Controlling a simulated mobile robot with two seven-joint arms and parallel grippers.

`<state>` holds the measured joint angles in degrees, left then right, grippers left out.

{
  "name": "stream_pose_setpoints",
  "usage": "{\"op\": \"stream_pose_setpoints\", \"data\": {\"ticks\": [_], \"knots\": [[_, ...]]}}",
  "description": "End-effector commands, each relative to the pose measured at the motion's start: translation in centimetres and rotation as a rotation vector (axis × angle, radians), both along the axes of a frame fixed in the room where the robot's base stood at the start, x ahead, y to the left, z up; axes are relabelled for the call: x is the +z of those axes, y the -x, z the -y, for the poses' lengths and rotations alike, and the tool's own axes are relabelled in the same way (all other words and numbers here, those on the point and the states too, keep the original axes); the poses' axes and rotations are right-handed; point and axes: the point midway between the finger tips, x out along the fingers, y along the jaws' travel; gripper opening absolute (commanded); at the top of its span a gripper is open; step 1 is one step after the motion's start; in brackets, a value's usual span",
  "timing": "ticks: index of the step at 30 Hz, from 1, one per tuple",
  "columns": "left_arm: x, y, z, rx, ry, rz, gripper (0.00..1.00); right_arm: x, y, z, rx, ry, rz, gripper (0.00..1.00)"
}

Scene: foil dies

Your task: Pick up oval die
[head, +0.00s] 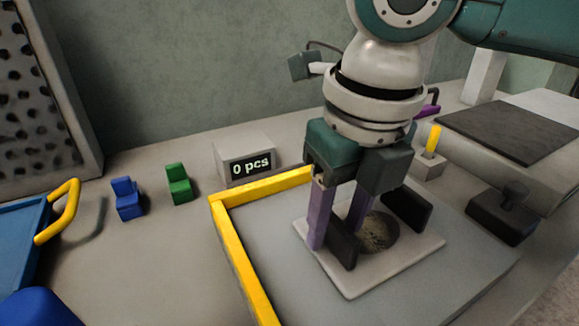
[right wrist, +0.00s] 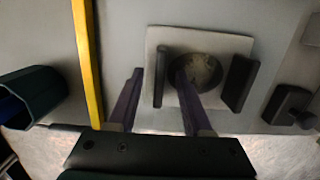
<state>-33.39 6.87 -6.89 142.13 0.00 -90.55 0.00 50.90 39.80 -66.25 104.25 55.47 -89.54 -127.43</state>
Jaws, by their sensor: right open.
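The oval die appears to be the pale square plate (head: 425,240) with a dark oval opening (head: 378,232) and two upright black grips. It lies flat on the grey board and also shows in the right wrist view (right wrist: 225,42). My right gripper (head: 335,238) is open, with purple fingers pointing down over the plate. In the right wrist view, its fingers (right wrist: 159,71) lie either side of the left black grip (right wrist: 160,78), apart from it. The right black grip (head: 408,208) stands free. My left gripper is out of view.
A yellow rail (head: 238,255) edges the board's left and back. Blue (head: 127,200) and green (head: 178,184) blocks and a blue tray (head: 18,240) are left. A black knobbed piece (head: 505,215) is right.

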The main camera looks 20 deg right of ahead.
Motion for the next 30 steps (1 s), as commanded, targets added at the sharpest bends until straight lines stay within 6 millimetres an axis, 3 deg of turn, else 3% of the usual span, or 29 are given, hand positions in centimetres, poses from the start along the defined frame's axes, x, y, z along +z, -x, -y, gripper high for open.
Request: {"op": "stream_pose_setpoints", "data": {"ticks": [8,21,30], "knots": [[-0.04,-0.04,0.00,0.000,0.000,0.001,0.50,-0.31,-0.04,-0.04,0.001,-0.001,0.001,0.49],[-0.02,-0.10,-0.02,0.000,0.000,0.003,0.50,-0.29,-0.04,-0.04,0.001,-0.001,0.001,0.00],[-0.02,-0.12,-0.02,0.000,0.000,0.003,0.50,-0.28,-0.04,-0.04,0.001,-0.001,0.001,0.00]]}}
